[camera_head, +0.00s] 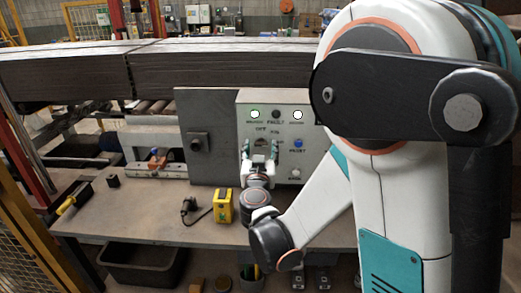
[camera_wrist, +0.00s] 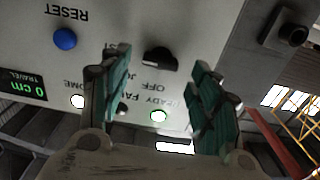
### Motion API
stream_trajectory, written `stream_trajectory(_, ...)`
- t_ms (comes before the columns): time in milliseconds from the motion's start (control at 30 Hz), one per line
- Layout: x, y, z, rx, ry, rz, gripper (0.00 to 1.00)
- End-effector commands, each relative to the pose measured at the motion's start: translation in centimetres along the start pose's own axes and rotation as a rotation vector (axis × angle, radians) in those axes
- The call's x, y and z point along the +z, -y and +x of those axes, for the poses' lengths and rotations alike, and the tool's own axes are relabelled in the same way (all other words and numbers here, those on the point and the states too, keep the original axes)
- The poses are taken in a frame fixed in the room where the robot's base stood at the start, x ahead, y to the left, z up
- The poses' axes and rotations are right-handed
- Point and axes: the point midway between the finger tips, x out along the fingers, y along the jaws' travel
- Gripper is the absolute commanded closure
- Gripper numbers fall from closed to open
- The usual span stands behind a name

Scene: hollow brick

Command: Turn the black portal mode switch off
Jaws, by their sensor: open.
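The black portal mode switch (camera_wrist: 160,60) is a dark knob on the face of the light grey control panel, beside the printed word OFF. The wrist view shows the panel lettering upside down. My gripper (camera_wrist: 162,64) has its two teal fingers spread, one on each side of the switch in that view, with nothing held. In the head view my gripper (camera_head: 260,153) is in front of the panel (camera_head: 243,109), and its fingers partly cover the switch area. I cannot tell whether the fingers touch the switch or which way it points.
A blue reset button (camera_wrist: 65,39) is beside the switch; it also shows in the head view (camera_head: 298,143). Lit white indicators (camera_head: 255,114) line the panel top.

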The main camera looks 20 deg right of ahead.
Motion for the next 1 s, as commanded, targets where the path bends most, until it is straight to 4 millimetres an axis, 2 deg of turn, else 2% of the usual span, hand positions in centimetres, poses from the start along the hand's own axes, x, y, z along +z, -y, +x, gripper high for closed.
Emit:
stream_trajectory(200,0.0,0.0,1.8,0.0,0.0,0.0,0.43)
stream_trajectory(500,0.0,0.0,2.1,0.0,0.0,0.0,0.43)
stream_trajectory(533,0.0,0.0,2.0,0.0,0.0,0.0,0.46)
stream_trajectory(700,0.0,0.0,2.0,0.0,0.0,0.0,0.84)
stream_trajectory(733,0.0,0.0,2.0,0.0,0.0,0.0,0.88)
stream_trajectory(1000,0.0,0.0,2.0,0.0,0.0,-0.012,0.88)
